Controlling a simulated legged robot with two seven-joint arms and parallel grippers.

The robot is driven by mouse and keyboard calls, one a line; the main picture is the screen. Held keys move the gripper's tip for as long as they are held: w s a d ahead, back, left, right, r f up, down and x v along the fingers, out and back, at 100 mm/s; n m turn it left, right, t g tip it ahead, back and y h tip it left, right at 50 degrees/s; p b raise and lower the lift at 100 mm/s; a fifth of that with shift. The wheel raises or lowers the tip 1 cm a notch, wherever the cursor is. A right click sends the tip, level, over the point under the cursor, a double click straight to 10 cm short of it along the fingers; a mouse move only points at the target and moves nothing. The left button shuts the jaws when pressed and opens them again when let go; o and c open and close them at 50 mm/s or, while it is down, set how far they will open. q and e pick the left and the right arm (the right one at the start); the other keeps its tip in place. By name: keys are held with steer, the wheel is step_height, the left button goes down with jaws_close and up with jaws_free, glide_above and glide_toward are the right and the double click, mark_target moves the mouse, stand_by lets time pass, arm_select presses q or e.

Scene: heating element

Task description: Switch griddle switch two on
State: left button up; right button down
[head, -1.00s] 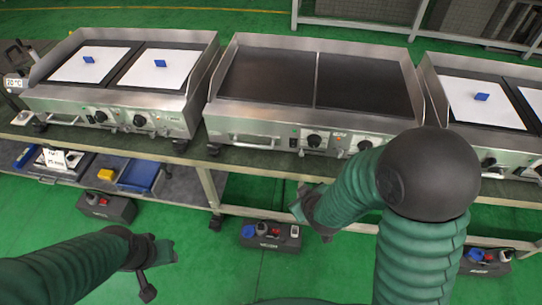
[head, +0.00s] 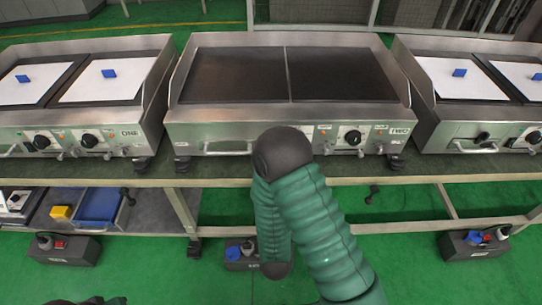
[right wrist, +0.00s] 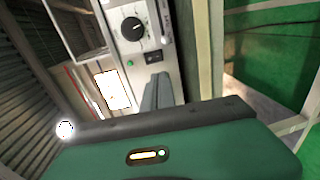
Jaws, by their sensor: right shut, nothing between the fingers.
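The middle griddle (head: 240,75), labelled TWO, has a steel front panel in the head view. Its right knob (head: 352,137) is visible; my right arm hides the panel's left knob area. In the right wrist view, a black round knob (right wrist: 133,28) sits above a lit green lamp (right wrist: 130,62). A small black rocker switch (right wrist: 153,57) is beside the lamp. My right gripper (right wrist: 158,92) is shut and empty, with its grey fingers just below the switch in the picture; contact cannot be told. Only a sliver of my left arm's end (head: 95,301) shows at the bottom edge.
Griddle ONE (head: 80,125) stands left and another griddle (head: 450,120) right, both with white sheets and blue pieces. The bench edge (head: 400,180) runs below them. Dark boxes (head: 65,250) sit on the green floor, and a blue bin (head: 98,207) is on the lower shelf.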

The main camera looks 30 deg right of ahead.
steer(key=b+x, duration=1)
steer(key=x, duration=0.3)
steer(key=shift+w+d+f+b, duration=0.1)
steer(key=shift+w+d+b, duration=0.05)
steer(key=shift+b, duration=0.2)
steer(key=shift+w, duration=0.15)
steer(key=shift+f, duration=0.1)
steer(key=shift+w+d+b, duration=0.1)
steer(key=shift+b, duration=0.35)
